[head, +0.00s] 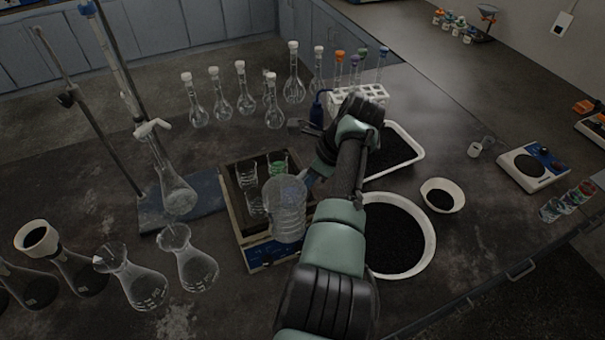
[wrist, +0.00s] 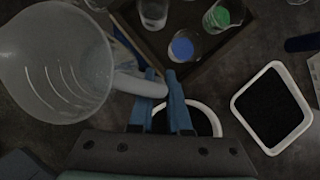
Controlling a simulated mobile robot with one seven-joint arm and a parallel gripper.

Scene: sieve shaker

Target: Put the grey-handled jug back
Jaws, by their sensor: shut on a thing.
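The jug (head: 285,208) is clear and ribbed, with graduation marks. It also fills the upper left of the wrist view (wrist: 55,65), where its pale grey handle (wrist: 140,85) reaches between my blue fingertips. My gripper (wrist: 163,85) is shut on the handle. In the head view my gripper (head: 312,180) is partly hidden by my arm. The jug is in front of the dark-topped shaker (head: 258,250), overlapping its right side; I cannot tell the height of the gap below it.
The shaker carries several beakers, one with green contents (head: 278,163). A white bowl (head: 430,235) and white tray (head: 415,140) of black grains lie to the right. Flasks (head: 190,262) stand front left, volumetric flasks (head: 245,100) behind, and a clamp stand (head: 125,95) at left.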

